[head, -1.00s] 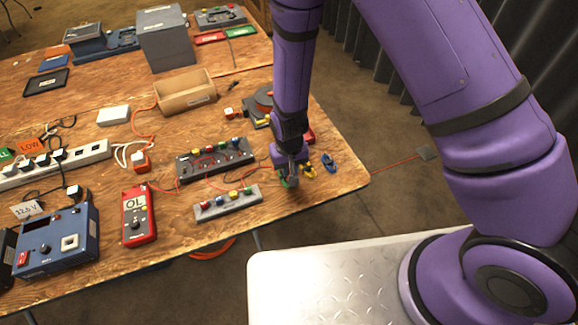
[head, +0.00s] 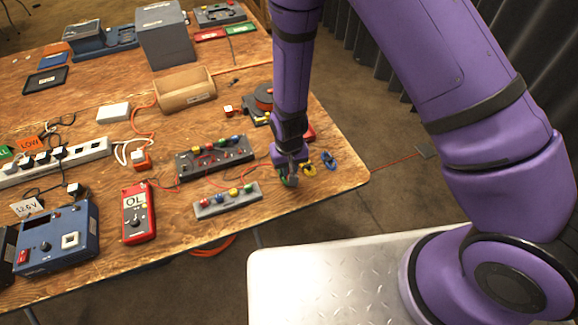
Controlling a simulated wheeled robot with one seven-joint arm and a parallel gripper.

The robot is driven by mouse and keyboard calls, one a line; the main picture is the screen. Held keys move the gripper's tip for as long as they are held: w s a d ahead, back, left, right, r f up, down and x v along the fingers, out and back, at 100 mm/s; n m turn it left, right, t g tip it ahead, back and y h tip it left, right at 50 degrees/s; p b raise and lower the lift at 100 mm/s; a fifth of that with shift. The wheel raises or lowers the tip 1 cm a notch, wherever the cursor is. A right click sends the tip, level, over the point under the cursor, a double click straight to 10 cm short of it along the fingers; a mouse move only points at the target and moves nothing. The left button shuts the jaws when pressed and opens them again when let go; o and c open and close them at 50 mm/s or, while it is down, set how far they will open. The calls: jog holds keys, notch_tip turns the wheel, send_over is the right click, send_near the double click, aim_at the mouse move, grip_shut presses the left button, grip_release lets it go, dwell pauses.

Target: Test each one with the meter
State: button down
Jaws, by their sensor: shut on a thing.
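The red meter (head: 138,212) lies near the front left-middle of the wooden table, its screen reading "OL". A red lead runs from it towards the dark board (head: 215,157) with coloured posts. A grey strip (head: 228,202) with several coloured posts lies in front of that board. My gripper (head: 290,177) is low over the table's right part, shut on a small green piece (head: 289,182), mostly hidden by the fingers. A yellow piece (head: 309,169) and a blue piece (head: 329,161) lie just right of the gripper.
A blue power unit (head: 58,243) with a voltage label stands front left, beside a white power strip (head: 60,163) with plugs. An open cardboard bin (head: 186,92) and a grey box (head: 165,38) stand further back. The table's front right corner (head: 345,184) is bare.

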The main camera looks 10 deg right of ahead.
jog(key=shift+f, duration=0.25)
dwell(0.5)
jog(key=c, duration=0.7)
grip_release()
jog(key=shift+r, duration=3.75)
